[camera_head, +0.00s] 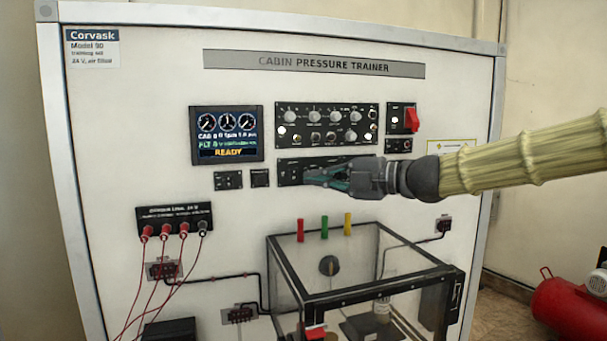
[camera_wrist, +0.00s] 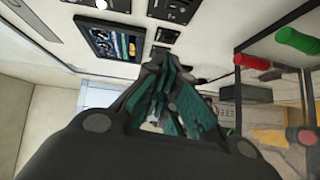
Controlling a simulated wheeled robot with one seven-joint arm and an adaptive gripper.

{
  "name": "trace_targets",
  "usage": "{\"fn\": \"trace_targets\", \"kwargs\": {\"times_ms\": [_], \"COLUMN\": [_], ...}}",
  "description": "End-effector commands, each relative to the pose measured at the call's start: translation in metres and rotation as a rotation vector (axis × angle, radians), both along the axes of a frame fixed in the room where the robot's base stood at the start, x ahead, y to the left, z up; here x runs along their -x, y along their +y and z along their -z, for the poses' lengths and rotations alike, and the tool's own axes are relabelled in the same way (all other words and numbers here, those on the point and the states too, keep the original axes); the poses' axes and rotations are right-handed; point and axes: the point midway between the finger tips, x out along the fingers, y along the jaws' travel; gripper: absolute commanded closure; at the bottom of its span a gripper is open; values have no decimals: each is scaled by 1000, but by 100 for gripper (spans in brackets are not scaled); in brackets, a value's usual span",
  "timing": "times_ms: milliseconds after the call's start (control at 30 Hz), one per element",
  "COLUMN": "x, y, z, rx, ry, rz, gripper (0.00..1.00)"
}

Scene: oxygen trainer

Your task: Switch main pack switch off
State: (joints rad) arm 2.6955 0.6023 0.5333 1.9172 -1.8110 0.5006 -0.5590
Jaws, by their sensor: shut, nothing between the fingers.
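The cabin pressure trainer (camera_head: 236,90) is an upright white panel. My gripper (camera_head: 308,179) is shut and empty in front of a lower black strip panel (camera_head: 290,164), covering much of it. I cannot tell whether the fingertips touch it. In the wrist view my gripper (camera_wrist: 160,62) also shows closed, with dark green fingers. Above the strip is a larger black panel (camera_head: 326,125) with several knobs and small switches. A red switch cover (camera_head: 411,119) stands at its right. The labels are too small to read, so I cannot tell which is the main pack switch or its position.
A display (camera_head: 226,134) reads READY; it also shows in the wrist view (camera_wrist: 110,38). A clear, black-framed box (camera_head: 365,285) juts out below my gripper. Red (camera_head: 300,231), green (camera_head: 324,228) and yellow (camera_head: 348,224) handles stand above it. Red leads (camera_head: 157,262) hang at left.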

Motion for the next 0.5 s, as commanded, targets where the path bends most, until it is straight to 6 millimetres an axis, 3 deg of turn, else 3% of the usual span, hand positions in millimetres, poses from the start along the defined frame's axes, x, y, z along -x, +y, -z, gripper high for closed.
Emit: {"fn": "trace_targets", "kwargs": {"times_ms": [233, 500], "x": [-20, -42], "y": [24, 30], "z": [8, 8], "rx": [2, 1], "ry": [10, 8], "rz": [0, 1], "gripper": [100, 100]}}
